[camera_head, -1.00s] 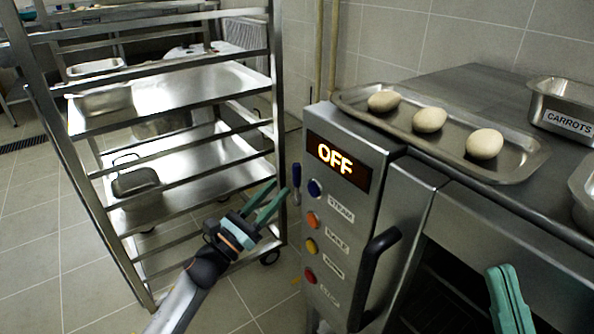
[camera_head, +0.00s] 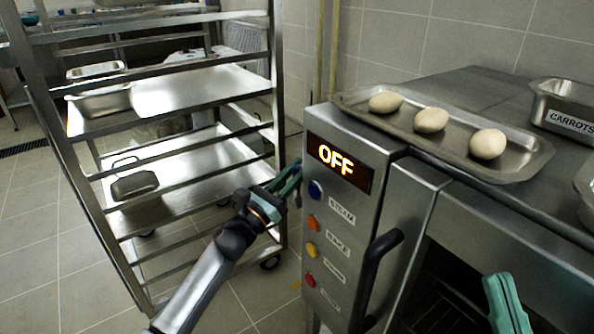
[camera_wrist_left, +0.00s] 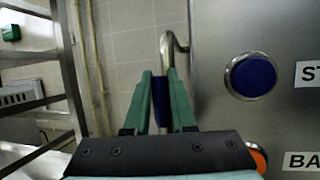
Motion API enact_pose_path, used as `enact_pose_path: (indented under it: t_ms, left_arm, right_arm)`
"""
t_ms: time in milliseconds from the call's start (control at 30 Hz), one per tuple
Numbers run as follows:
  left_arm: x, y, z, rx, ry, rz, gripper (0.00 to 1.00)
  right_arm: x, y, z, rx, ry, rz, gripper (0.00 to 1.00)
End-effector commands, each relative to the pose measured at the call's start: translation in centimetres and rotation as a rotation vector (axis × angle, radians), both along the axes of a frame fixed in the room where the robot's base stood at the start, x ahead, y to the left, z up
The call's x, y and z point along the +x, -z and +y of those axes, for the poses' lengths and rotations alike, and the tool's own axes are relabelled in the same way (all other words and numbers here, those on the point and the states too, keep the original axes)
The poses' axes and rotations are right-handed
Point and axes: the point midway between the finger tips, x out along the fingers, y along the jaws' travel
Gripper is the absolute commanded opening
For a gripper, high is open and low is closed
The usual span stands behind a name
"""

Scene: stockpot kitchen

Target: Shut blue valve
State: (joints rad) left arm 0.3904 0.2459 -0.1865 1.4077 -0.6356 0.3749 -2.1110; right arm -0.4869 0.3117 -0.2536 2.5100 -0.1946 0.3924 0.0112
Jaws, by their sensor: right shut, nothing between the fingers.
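The blue valve handle (camera_wrist_left: 160,98) shows between the two green fingers of my left gripper (camera_wrist_left: 160,76) in the left wrist view. A bent metal pipe (camera_wrist_left: 166,45) rises just beyond it. In the head view, my left gripper (camera_head: 296,172) is at the left side of the oven, by the top of its button panel, and largely covers the handle. I cannot tell whether its fingers press on the handle. My right gripper (camera_head: 507,300) is shut and empty at the lower right, in front of the oven opening.
The oven panel (camera_head: 333,225) has blue, orange, yellow and red buttons, a display reading OFF (camera_head: 338,162) and a black door handle (camera_head: 374,270). A tray (camera_head: 440,150) with three dough balls lies on top. A metal rack (camera_head: 200,90) stands at left.

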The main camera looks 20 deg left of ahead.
Motion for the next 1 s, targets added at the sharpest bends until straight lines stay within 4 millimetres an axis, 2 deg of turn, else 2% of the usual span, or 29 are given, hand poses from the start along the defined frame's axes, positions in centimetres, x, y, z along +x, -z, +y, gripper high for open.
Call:
enact_pose_path:
  t_ms: [33,200,1000]
  left_arm:
    - [-0.01,0.01,-0.01,0.0,0.0,0.0,0.16]
    - [-0.03,0.02,0.0,0.0,0.0,0.0,0.0]
    - [-0.05,0.07,0.01,0.0,0.001,0.001,0.0]
  right_arm:
    - [0.0,0.01,0.01,0.0,0.0,0.0,0.0]
    - [0.0,0.02,0.0,0.0,0.0,0.001,0.0]
    - [0.0,0.01,0.0,0.002,0.001,0.001,0.0]
